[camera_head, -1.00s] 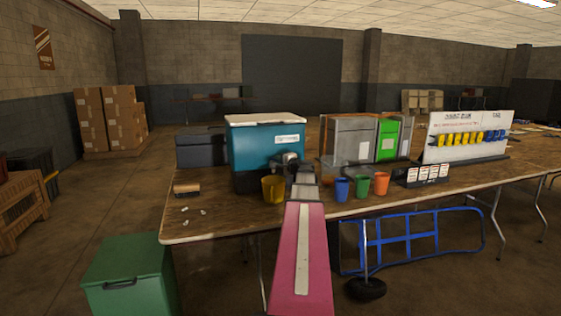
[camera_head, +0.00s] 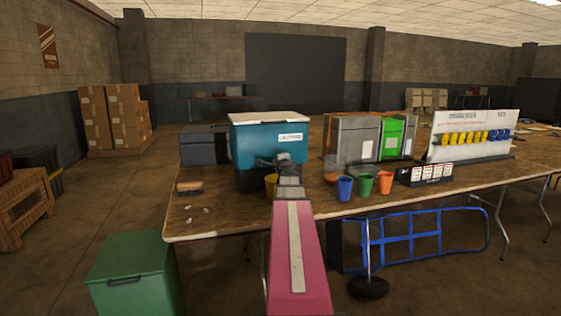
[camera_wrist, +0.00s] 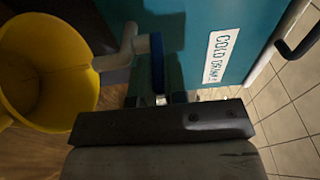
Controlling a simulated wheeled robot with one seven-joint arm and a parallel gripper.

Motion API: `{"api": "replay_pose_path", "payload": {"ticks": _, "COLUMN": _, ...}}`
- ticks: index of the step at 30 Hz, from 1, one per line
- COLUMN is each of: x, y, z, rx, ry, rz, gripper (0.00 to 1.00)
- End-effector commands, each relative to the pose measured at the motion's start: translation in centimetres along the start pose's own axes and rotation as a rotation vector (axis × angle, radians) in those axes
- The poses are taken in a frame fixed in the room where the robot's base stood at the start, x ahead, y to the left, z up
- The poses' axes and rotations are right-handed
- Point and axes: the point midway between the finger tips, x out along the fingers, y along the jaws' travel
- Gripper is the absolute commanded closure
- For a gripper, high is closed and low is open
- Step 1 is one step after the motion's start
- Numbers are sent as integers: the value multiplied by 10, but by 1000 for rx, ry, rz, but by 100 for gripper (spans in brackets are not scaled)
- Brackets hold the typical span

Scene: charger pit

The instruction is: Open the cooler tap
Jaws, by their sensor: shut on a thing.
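The cooler (camera_head: 262,139) is a teal box with a white lid and a dark base on the table. Its white "COLD DRINKS" label (camera_wrist: 217,57) shows in the wrist view. There, the tap has a pale grey spout (camera_wrist: 122,48) and a blue lever (camera_wrist: 157,62). My gripper (camera_wrist: 162,98) is shut on the lower end of the blue lever. In the head view my gripper (camera_head: 272,162) is at the cooler's front and hides most of the tap. A yellow cup (camera_wrist: 70,50) stands by the spout. It is mostly hidden behind my arm in the head view (camera_head: 270,183).
Blue (camera_head: 345,188), green (camera_head: 365,184) and orange (camera_head: 385,182) cups stand to the right on the table (camera_head: 225,222). A brush (camera_head: 189,188) and small white bits lie at left. A grey dispenser (camera_head: 354,140) stands right of the cooler.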

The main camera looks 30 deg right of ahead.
Motion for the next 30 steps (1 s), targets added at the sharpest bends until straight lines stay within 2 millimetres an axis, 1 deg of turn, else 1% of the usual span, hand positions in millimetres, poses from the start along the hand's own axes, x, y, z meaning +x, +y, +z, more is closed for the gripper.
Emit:
{"api": "replay_pose_path", "payload": {"ticks": 8, "x": 0, "y": 1, "z": 0, "rx": 0, "ry": 0, "rz": 1, "gripper": 100}}
{"api": "replay_pose_path", "payload": {"ticks": 9, "x": 0, "y": 1, "z": 0, "rx": 0, "ry": 0, "rz": 1, "gripper": 74}}
{"api": "replay_pose_path", "payload": {"ticks": 10, "x": 0, "y": 1, "z": 0, "rx": 0, "ry": 0, "rz": 1, "gripper": 65}}
{"api": "replay_pose_path", "payload": {"ticks": 11, "x": 0, "y": 0, "z": 0, "rx": 0, "ry": 0, "rz": 1, "gripper": 62}}
{"api": "replay_pose_path", "payload": {"ticks": 23, "x": 1, "y": 1, "z": -2, "rx": -1, "ry": -23, "rz": 2, "gripper": 62}}
{"api": "replay_pose_path", "payload": {"ticks": 30, "x": 4, "y": 1, "z": -8, "rx": -2, "ry": -148, "rz": 2, "gripper": 62}}
